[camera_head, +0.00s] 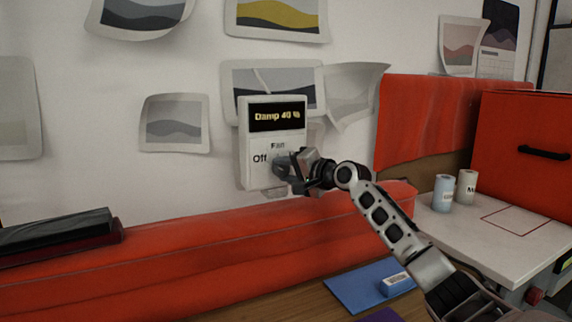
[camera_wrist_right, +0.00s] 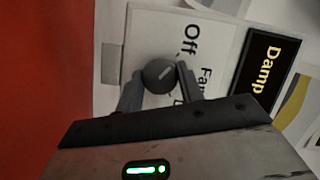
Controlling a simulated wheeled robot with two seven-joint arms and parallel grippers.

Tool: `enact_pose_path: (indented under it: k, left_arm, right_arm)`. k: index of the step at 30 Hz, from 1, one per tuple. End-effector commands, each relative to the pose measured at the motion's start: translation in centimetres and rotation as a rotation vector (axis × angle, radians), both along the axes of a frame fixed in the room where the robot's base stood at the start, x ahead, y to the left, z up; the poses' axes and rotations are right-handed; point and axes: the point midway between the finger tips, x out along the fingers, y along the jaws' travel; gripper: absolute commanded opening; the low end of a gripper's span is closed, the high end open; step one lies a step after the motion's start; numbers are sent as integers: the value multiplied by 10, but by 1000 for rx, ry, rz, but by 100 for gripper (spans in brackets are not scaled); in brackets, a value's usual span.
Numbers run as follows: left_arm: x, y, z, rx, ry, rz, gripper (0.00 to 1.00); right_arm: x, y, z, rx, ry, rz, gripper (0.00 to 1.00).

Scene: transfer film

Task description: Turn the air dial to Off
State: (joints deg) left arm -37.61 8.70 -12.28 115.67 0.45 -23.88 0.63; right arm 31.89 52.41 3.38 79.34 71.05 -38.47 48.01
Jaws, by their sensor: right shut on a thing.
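A white wall control panel (camera_head: 249,149) has a dark display reading "Damp 40" and labels "Fan" and "Off". It also shows, turned sideways, in the right wrist view (camera_wrist_right: 148,28). The round dark grey air dial (camera_wrist_right: 158,77) sits below the labels. A short pale mark on its face slants to the upper right in the wrist view, roughly toward "Off". My right gripper (camera_head: 283,170) is at the panel, shut on the dial with one finger on each side. In the head view, the gripper hides the dial and the label right of "Off". My left gripper is not in view.
Paper prints (camera_head: 175,122) hang on the wall around the panel. A red padded ledge (camera_head: 200,262) runs below it, with a dark flat box (camera_head: 55,232) at left. A white counter (camera_head: 467,230) with two rolls (camera_head: 444,193) and a red cabinet (camera_head: 520,138) stand at right.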

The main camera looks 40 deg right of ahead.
Motion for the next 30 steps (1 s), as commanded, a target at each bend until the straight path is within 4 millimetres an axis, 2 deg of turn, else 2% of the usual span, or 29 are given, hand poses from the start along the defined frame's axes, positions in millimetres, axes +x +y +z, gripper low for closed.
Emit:
enact_pose_path:
  k: [9,23,24,25,26,30]
  left_arm:
    - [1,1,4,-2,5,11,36]
    - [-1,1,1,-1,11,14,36]
    - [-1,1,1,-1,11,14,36]
    - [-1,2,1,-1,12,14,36]
    - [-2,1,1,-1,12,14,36]
    - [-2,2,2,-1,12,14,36]
  right_arm:
    - [0,1,-1,-88,32,2,15]
    - [0,1,-2,-99,36,2,15]
    - [0,1,-2,-99,36,2,46]
    - [0,1,-2,-99,36,2,54]
    - [0,1,-2,-98,35,2,59]
    - [0,1,-1,-97,33,1,59]
